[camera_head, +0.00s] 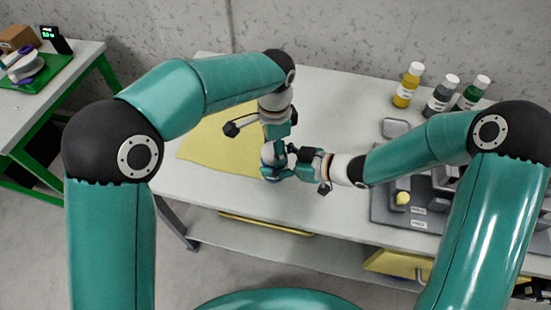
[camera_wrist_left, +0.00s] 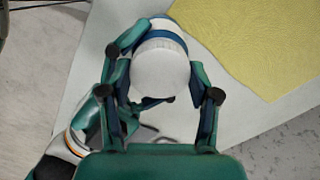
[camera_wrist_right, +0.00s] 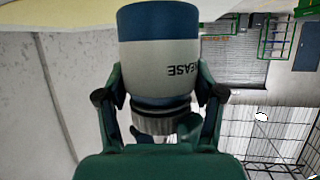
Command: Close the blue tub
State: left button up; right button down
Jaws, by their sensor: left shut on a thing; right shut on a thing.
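The blue tub (camera_head: 269,155) is held above the table's front part, between my two grippers. In the right wrist view the tub (camera_wrist_right: 158,55) has a blue end, a white label reading "EASE" and a dark blue rim. My right gripper (camera_wrist_right: 160,95) is shut around its body. The white ribbed lid (camera_wrist_left: 160,72) lies against the tub's rim in the left wrist view; it also shows in the right wrist view (camera_wrist_right: 162,120). My left gripper (camera_wrist_left: 162,95) is shut on the lid from above. I cannot tell whether the lid is fully seated.
A yellow cloth (camera_head: 222,140) lies on the white table (camera_head: 330,95) behind and left of the tub. Several capped bottles (camera_head: 440,94) stand at the back right. A grey tray (camera_head: 385,205) with parts lies at the right. A side table (camera_head: 75,75) stands far left.

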pick_arm(q)
jog(key=m, duration=0.7)
jog(key=shift+w, duration=0.15)
jog(key=m, duration=1.9)
jog(key=o, duration=1.3)
